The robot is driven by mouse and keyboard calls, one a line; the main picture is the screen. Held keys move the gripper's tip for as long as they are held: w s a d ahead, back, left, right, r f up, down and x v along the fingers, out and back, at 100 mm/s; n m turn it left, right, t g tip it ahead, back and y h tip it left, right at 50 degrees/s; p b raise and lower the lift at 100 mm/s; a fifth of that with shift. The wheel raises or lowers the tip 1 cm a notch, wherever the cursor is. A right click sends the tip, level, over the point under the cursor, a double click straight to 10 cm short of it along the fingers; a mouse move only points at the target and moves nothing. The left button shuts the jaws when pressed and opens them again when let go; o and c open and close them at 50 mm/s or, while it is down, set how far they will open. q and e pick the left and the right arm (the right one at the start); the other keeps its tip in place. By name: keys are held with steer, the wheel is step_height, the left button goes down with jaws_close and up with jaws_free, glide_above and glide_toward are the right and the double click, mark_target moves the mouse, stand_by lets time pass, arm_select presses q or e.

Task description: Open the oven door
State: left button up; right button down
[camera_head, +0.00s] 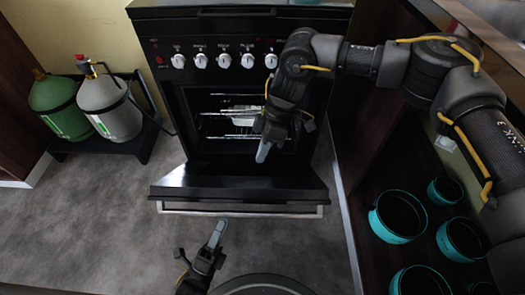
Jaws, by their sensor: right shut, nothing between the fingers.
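The black oven (235,30) stands ahead with a row of white knobs on its front panel. Its door (240,185) is folded far down towards me, and wire racks (232,112) show inside the cavity. A silver handle bar (240,209) runs along the door's outer edge. My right gripper (264,152) is shut and empty, in front of the open cavity and above the door's inner face. My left gripper (217,235) is low, just in front of the handle, pointing up towards it. Its fingers look close together, but I cannot tell whether they are shut.
A green gas cylinder (60,105) and a grey one (108,107) stand on a black rack at the left. Teal pots (397,214) sit on a dark shelf at the right, close to my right arm. Grey floor is clear at the left.

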arm_select(q)
step_height(320, 180, up, 22)
steer(key=w+d+n+g, duration=0.1)
steer(key=n+g, duration=0.1)
steer(key=n, duration=1.7)
steer(key=shift+d, duration=0.2)
steer(key=shift+r, duration=0.1)
